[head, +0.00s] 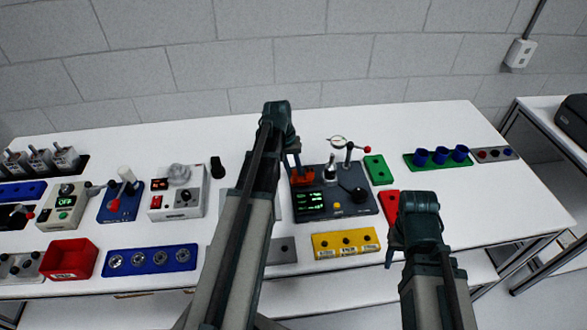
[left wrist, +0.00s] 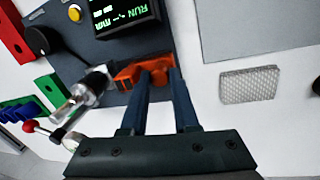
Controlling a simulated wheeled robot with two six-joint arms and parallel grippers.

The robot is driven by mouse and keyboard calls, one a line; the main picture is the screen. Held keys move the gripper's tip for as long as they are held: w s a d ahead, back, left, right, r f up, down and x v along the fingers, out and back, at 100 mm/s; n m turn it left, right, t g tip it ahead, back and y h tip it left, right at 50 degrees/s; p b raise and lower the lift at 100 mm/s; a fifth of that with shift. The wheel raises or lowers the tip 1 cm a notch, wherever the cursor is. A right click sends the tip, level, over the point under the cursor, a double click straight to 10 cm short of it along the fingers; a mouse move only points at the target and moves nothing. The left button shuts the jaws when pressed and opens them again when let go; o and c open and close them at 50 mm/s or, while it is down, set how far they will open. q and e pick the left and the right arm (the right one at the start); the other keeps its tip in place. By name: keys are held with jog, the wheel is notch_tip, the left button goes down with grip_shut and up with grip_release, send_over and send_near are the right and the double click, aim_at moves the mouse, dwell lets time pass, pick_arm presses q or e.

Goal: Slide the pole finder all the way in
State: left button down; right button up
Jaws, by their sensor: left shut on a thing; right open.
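My left gripper (head: 293,165) is shut on an orange part, apparently the pole finder (head: 302,178), at the back left of a dark test station (head: 345,206). In the left wrist view the fingertips (left wrist: 158,80) close on a raised bit of the orange part (left wrist: 130,74). It sits at the station's edge, close beside a silver spindle (left wrist: 88,88); I cannot tell whether they touch. The station's display (left wrist: 125,14) is lit green and reads RUN with dashes and mm. My right gripper (head: 394,252) is open and empty, in front of the red block.
Other devices (head: 177,192) fill the left of the white table.

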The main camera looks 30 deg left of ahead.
aim_at(306, 170)
pick_arm(q)
jog(key=w+d, duration=0.2)
jog(key=d, duration=0.1)
jog(key=c, duration=0.9)
grip_release()
jog(key=shift+c, duration=0.2)
notch_tip(306, 170, up, 14)
jog(key=s+a+p, duration=0.1)
jog(key=a+p, duration=0.1)
jog(key=p, duration=1.1)
jog(key=shift+a+f, duration=0.2)
jog(key=shift+f, duration=0.05)
